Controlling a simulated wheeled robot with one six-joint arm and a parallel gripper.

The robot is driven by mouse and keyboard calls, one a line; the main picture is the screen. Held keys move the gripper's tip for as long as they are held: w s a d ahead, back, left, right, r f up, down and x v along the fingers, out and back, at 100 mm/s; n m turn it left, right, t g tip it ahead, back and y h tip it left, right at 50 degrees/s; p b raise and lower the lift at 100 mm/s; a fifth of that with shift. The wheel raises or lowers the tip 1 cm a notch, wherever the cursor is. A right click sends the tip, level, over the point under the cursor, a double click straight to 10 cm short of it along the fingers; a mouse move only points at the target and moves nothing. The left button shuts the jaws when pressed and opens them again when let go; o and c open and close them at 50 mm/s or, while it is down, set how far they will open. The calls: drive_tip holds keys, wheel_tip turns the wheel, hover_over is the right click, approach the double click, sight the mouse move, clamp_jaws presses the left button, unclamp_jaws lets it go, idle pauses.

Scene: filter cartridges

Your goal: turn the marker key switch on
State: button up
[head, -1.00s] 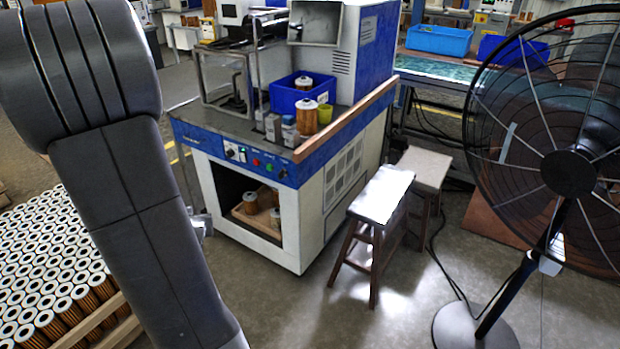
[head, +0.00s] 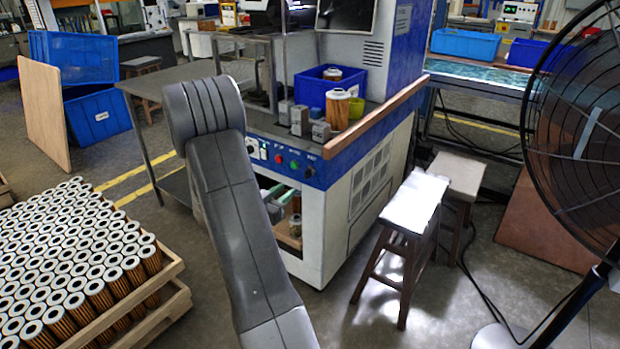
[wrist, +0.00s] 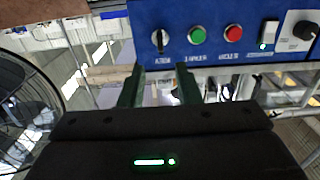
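The marker key switch (wrist: 159,40) is a small round dark switch at the left end of the blue control panel in the wrist view, where the lettering looks upside down. A pale upright strip shows on its face. In the head view the switch (head: 309,171) is at the panel's right end and tiny. My gripper (wrist: 159,72) shows two dark fingers with a clear gap between them, holding nothing. The fingertips appear just below the switch in the wrist view, apart from it. In the head view my gripper is hidden behind my arm.
A green button (wrist: 196,36), red button (wrist: 233,33), lit white rocker (wrist: 268,33) and black knob (wrist: 304,30) share the panel. Cartridges and a blue bin (head: 317,90) stand on the machine. Stools (head: 413,205) and a fan (head: 590,140) are right; a cartridge pallet (head: 150,310) is left.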

sight(305, 175)
drive_tip(key=b+x, duration=0.1)
drive_tip(key=x, duration=0.9)
drive_tip(key=shift+w+d, duration=0.2)
drive_tip(key=shift+w, duration=0.1)
clamp_jaws()
